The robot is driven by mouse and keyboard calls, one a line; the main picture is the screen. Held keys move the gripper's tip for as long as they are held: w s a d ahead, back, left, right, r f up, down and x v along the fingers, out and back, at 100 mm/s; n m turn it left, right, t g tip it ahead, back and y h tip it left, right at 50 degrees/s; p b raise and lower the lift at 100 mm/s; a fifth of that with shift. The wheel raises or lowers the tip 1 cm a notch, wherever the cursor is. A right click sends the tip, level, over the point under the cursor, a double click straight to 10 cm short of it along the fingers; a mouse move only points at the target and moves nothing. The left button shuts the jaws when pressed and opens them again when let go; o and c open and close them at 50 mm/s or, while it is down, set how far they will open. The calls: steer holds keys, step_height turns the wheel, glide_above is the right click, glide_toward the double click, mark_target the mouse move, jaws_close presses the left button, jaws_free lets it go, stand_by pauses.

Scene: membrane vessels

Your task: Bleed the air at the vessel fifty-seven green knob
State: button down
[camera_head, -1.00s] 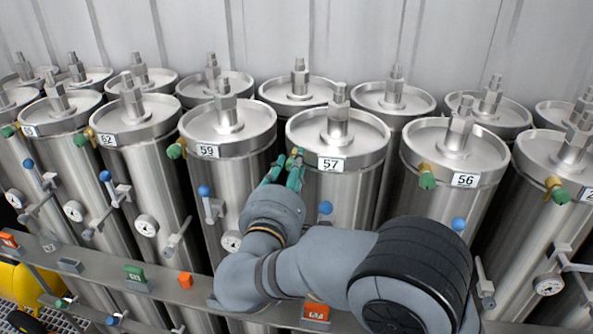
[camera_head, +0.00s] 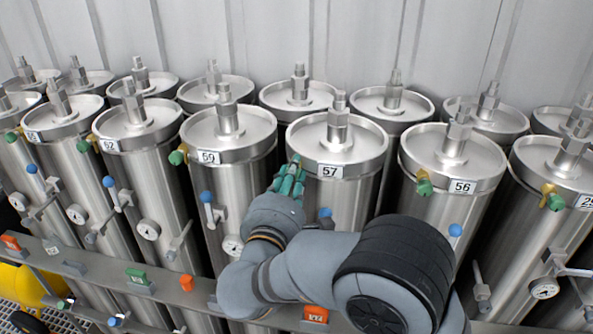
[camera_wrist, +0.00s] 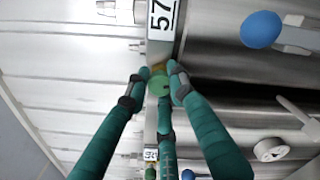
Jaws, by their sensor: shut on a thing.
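The vessel labelled 57 (camera_head: 352,192) stands upright in the front row, a steel cylinder with its number plate (camera_head: 330,171) near the rim; the plate also shows in the wrist view (camera_wrist: 163,16). My gripper (camera_head: 290,172) has green fingers and is at the left side of this plate. In the wrist view, my gripper (camera_wrist: 160,82) is shut on the green knob (camera_wrist: 158,86), with fingertips around it. A brass-coloured bit shows behind the knob. In the head view the fingers hide the knob almost wholly.
Vessels 59 (camera_head: 209,157) and 56 (camera_head: 463,187) stand close on either side, with their own green knobs. A blue knob (camera_head: 324,213) is below plate 57, also in the wrist view (camera_wrist: 262,29). A grey rail (camera_head: 205,292) with coloured tags runs in front.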

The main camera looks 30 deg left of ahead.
steer(key=shift+r+n+p, duration=0.2)
steer(key=shift+n+p, duration=0.65)
steer(key=shift+n, duration=0.25)
steer(key=shift+f+n+p, duration=0.15)
steer(key=shift+n+p, duration=0.4)
steer(key=shift+n, duration=0.55)
steer(key=n+p, duration=0.2)
steer(key=shift+n, duration=0.3)
steer(key=shift+n+p, duration=0.35)
steer(key=shift+n, duration=0.35)
steer(key=shift+f, duration=0.1)
